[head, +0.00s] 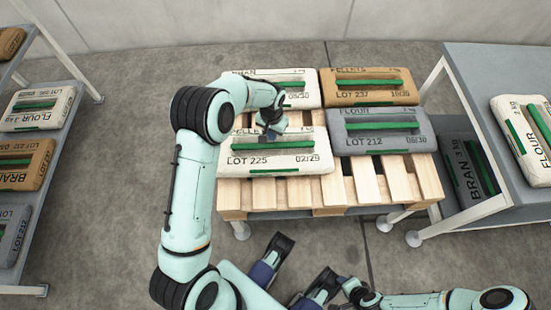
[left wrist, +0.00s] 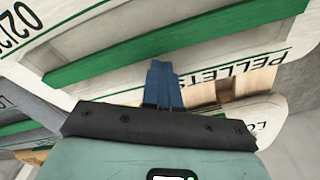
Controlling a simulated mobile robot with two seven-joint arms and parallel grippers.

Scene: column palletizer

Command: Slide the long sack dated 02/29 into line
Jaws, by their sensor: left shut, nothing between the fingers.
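The long white sack dated 02/29 (head: 315,163), marked LOT 225 with green stripes, lies flat at the front left of the pallet (head: 290,196). Its front edge lies nearer the front than that of the grey sack at its right, and bare slats show behind it. Its PELLETS print and part of the date show in the left wrist view (left wrist: 130,57). My left gripper (left wrist: 164,72) is shut and empty at the sack's rear long side, by the gap; I cannot tell whether it touches. My right arm comes in at the lower right; its gripper's state is unclear.
On the pallet are a white BRAN sack (head: 308,90) behind, a brown PELLETS sack (head: 370,97) at back right and a grey FLOUR sack (head: 395,142) at right. Grey tables with sacks stand left (head: 62,133) and right (head: 462,90). The pallet's front slats are bare.

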